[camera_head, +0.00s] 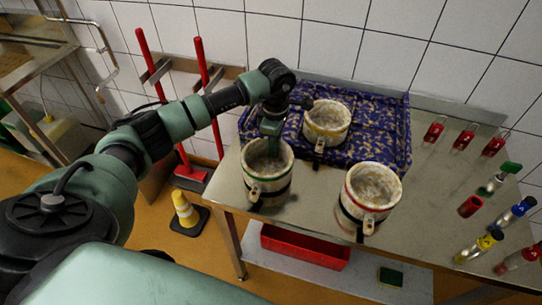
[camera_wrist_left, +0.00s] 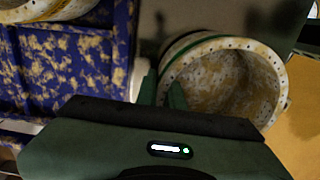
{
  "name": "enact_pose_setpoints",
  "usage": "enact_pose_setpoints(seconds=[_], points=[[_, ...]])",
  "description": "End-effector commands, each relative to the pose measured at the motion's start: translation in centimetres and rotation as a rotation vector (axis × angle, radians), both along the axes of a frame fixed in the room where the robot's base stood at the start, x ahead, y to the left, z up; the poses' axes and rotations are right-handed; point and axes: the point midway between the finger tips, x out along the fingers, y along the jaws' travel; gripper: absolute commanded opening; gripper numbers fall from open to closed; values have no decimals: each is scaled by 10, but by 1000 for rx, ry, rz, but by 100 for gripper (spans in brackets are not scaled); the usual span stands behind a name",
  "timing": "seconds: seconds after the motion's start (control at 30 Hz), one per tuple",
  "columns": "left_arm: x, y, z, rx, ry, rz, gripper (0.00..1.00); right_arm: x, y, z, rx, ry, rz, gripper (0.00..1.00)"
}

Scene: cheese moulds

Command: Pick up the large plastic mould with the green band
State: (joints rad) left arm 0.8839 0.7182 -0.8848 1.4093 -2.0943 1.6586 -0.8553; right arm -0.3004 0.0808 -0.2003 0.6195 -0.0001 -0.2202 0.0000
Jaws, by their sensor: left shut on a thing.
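The large whitish mould with the green band (camera_head: 259,178) is at the front left corner of the steel table, upright. My left gripper (camera_head: 271,138) comes down from above and is shut on its far rim. In the left wrist view the mould (camera_wrist_left: 232,85) lies to the right, its speckled rim and hollow inside showing. The left gripper's fingers (camera_wrist_left: 163,92) are at its near wall. I cannot tell whether its base touches the table. My right gripper is not in view.
A red-banded mould (camera_head: 368,198) stands to the right on the steel table (camera_head: 435,205). A yellow-banded mould (camera_head: 327,123) stands on a blue mottled tray (camera_head: 386,127) behind. The tiled wall is close behind.

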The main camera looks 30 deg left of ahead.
Motion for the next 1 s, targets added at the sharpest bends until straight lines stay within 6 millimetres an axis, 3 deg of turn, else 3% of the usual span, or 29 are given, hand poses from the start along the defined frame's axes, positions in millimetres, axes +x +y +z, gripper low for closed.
enact_pose_setpoints(seconds=[0.27,0.37,0.73,0.9,1.0], points=[[1,0,25,0,-5,0,0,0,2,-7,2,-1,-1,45],[2,0,45,1,-7,-1,0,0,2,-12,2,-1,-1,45],[1,0,151,1,-7,0,0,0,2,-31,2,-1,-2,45],[1,1,185,2,-4,0,0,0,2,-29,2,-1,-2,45],[0,0,194,0,-2,0,0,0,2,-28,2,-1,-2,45]])
